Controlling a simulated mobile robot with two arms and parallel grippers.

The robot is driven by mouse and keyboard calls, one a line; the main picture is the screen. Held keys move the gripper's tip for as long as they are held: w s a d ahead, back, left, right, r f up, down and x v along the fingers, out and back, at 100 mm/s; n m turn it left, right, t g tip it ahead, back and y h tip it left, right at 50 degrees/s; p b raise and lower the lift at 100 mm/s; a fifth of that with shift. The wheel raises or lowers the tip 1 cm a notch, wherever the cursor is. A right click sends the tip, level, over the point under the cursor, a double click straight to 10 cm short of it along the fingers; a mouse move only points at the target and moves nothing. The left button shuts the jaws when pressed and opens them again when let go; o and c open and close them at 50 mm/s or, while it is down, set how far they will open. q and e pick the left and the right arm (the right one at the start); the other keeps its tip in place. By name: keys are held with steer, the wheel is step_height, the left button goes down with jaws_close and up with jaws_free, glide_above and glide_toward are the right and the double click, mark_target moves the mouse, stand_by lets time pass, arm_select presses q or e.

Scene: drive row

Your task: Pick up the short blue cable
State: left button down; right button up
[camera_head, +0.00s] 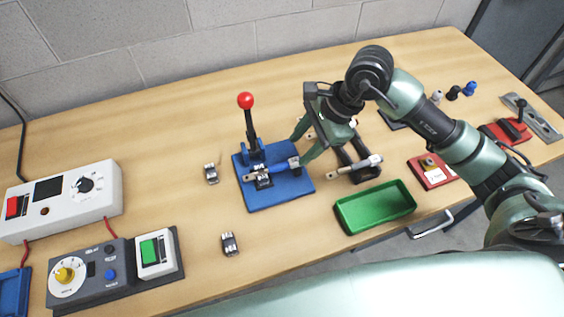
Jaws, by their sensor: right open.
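The lever press (275,192) has an upright black lever with a red ball. My left gripper is not in view.
A green tray (376,207) stands at the front edge. Small metal connectors (211,173) (229,243) lie left of the press. Control boxes (66,200) fill the left. A red block (431,171) and blue cap (470,88) are at right. The back left table is clear.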

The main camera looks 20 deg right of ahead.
mark_target(286, 164)
steer(key=p+x, duration=0.1)
steer(key=x, duration=0.1)
steer(key=p+x, duration=0.1)
steer(key=x, duration=0.2)
steer(key=shift+s+a+f, duration=0.15)
steer(key=shift+a+f, duration=0.05)
steer(key=shift+a, duration=0.2)
steer(key=shift+a+f, duration=0.1)
steer(key=shift+f, duration=0.3)
jaws_close()
